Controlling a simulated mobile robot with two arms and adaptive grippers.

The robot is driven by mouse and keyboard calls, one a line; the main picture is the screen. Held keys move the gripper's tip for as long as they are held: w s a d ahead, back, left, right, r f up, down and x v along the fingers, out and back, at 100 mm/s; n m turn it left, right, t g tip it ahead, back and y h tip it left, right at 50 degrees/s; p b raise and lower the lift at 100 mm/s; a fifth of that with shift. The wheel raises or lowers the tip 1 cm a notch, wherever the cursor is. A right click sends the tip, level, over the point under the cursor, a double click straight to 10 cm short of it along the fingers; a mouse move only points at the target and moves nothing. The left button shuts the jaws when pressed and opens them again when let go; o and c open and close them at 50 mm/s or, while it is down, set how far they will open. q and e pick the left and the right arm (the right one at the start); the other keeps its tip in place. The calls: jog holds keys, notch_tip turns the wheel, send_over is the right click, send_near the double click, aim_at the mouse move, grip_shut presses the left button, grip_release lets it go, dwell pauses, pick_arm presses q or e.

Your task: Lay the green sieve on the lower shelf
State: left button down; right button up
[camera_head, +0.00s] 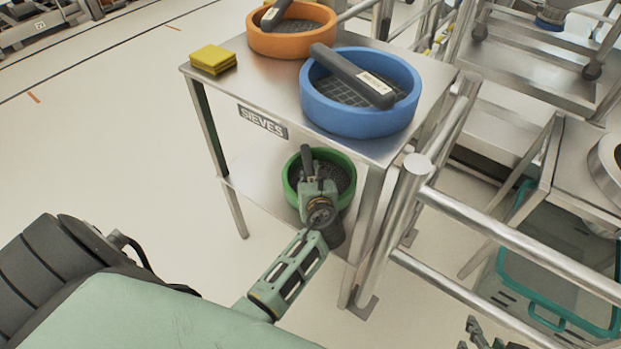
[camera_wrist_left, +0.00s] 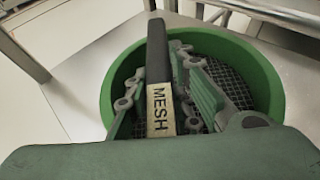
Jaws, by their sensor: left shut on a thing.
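The green sieve (camera_head: 334,156) is a round green tub with dark mesh and a dark bar handle across it. It is at the lower shelf (camera_head: 258,180) of the metal sieve table, and I cannot tell whether its base rests fully on the shelf. My left gripper (camera_head: 312,178) is shut on the handle of the green sieve. In the left wrist view the green rim (camera_wrist_left: 262,62) shows around the fingers, and the handle, labelled MESH (camera_wrist_left: 158,85), lies between them. My right gripper (camera_head: 482,335) shows only partly at the bottom edge, and its jaws are unclear.
A blue sieve (camera_head: 362,120) and an orange sieve (camera_head: 290,40) stand on the top shelf with a yellow block (camera_head: 213,59). Metal rails (camera_head: 480,215) run at the right, close to a table leg. A teal crate (camera_head: 560,290) stands beyond. The floor at left is clear.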

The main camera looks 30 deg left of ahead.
jog(key=shift+w+r, duration=0.1)
pick_arm(q)
jog(key=c, duration=1.5)
grip_release()
jog(key=shift+c, duration=0.2)
jog(key=shift+r, duration=0.1)
jog(key=p+v, duration=0.2)
jog(key=v, duration=0.4)
jog(key=shift+s+d, duration=0.15)
jog(key=s+n+g+h+p, duration=0.2)
jog(key=s+n+g+h, duration=0.15)
jog(key=s+n, duration=1.1)
jog(key=s+d+r+n+g+h, duration=0.2)
jog(key=s+d+n+h, duration=0.3)
jog(key=s+d+n, duration=0.3)
jog(key=s+n+g, duration=0.1)
jog(key=s+n, duration=0.2)
jog(key=shift+s+d+r, duration=0.25)
jog(key=shift+d+r, duration=0.1)
pick_arm(e)
jog(key=s+d+f+g+h, duration=0.1)
jog(key=s+g, duration=0.3)
jog(key=s, duration=0.5)
jog(key=shift+d+f, duration=0.2)
jog(key=shift+d, duration=0.65)
